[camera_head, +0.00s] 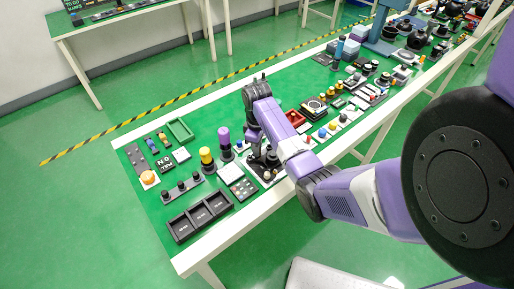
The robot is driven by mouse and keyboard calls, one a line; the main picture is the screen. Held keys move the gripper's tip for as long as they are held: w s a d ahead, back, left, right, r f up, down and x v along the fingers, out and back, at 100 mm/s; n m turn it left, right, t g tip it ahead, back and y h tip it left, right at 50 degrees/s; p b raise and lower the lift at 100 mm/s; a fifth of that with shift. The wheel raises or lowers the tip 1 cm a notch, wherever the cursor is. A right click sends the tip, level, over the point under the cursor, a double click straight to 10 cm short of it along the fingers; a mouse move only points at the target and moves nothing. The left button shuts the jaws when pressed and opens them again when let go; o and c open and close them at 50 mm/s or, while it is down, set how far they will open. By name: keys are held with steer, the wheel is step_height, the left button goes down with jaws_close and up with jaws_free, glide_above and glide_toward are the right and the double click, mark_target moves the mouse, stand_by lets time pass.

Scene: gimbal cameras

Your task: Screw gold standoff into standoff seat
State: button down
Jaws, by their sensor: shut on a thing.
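My arm reaches in from the right, and my gripper (264,155) points down over a white-edged board (251,170) with dark parts, near the front edge of the green bench. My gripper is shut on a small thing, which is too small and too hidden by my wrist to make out. I cannot pick out the gold standoff or the standoff seat. Whether the held thing touches a seat cannot be told from this view.
A purple-topped post (224,137) and a yellow-topped post (207,155) stand close left of my gripper. A black three-part tray (199,217) lies at the front left corner. A green tray (180,131) sits at the back. Red bins (295,118) and many parts crowd the right.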

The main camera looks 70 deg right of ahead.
steer(key=shift+m+p, duration=0.85)
steer(key=shift+m, duration=0.85)
steer(key=shift+f, duration=0.15)
steer(key=c, duration=1.3)
jaws_free()
steer(key=shift+r, duration=3.95)
